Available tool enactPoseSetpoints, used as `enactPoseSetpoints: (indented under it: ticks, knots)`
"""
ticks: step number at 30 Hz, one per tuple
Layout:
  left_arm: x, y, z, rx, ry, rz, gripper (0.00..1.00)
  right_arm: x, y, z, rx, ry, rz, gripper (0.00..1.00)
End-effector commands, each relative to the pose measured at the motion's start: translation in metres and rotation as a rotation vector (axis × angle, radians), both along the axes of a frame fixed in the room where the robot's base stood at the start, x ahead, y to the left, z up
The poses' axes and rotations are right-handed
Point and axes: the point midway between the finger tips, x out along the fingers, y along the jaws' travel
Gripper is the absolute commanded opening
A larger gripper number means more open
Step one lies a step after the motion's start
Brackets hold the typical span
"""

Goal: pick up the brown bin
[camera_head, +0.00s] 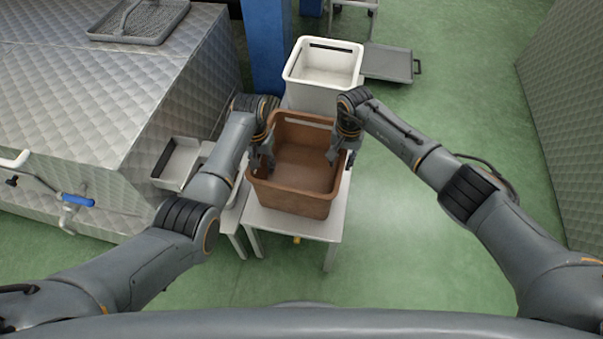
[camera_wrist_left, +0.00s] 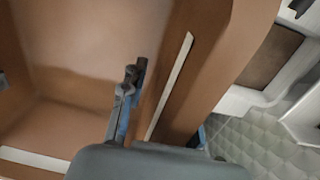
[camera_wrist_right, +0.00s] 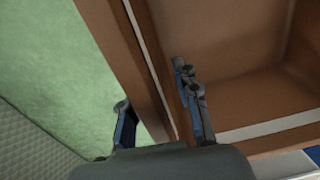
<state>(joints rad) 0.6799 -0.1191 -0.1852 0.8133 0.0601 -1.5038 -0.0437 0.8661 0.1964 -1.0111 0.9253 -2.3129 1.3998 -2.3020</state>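The brown bin (camera_head: 305,205) stands upright on a small pale table (camera_head: 307,226), with its open top facing up. It looks empty. My left gripper (camera_head: 262,160) is at the bin's left wall. In the left wrist view one finger is inside the bin (camera_wrist_left: 90,50) and the other is outside, partly hidden by the wall; the gripper is open around the wall. My right gripper (camera_head: 343,154) is at the right wall. In the right wrist view its fingers are apart, one inside the bin (camera_wrist_right: 235,85) and one outside, with the rim between them.
A white bin (camera_head: 322,95) stands just behind the brown bin. A grey tray (camera_head: 176,163) lies to its left, beside a large quilted metal machine (camera_head: 90,95). A blue post (camera_head: 265,45) rises behind. Green floor is free at the right.

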Motion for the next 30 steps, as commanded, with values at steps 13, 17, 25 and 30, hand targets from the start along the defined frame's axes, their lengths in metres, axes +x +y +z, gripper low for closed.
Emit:
enactPoseSetpoints:
  ticks: [13, 17, 25, 30]
  knots:
    - [0.0003, -0.0003, -0.0001, 0.000, -0.001, 0.000, 0.00, 0.0002, -0.0001, -0.0004, 0.000, 0.000, 0.000, 0.00]
    - [0.0003, -0.0003, -0.0001, 0.000, -0.001, 0.000, 0.00, 0.0002, -0.0003, -0.0003, 0.000, -0.001, -0.001, 0.00]
    - [0.0008, -0.0003, 0.0008, -0.001, -0.002, 0.000, 0.00, 0.0007, -0.0002, 0.0006, 0.000, -0.001, -0.001, 0.00]
    - [0.0009, -0.0002, 0.0065, -0.001, -0.002, 0.000, 0.00, 0.0008, -0.0002, 0.0064, -0.001, -0.002, -0.001, 0.00]
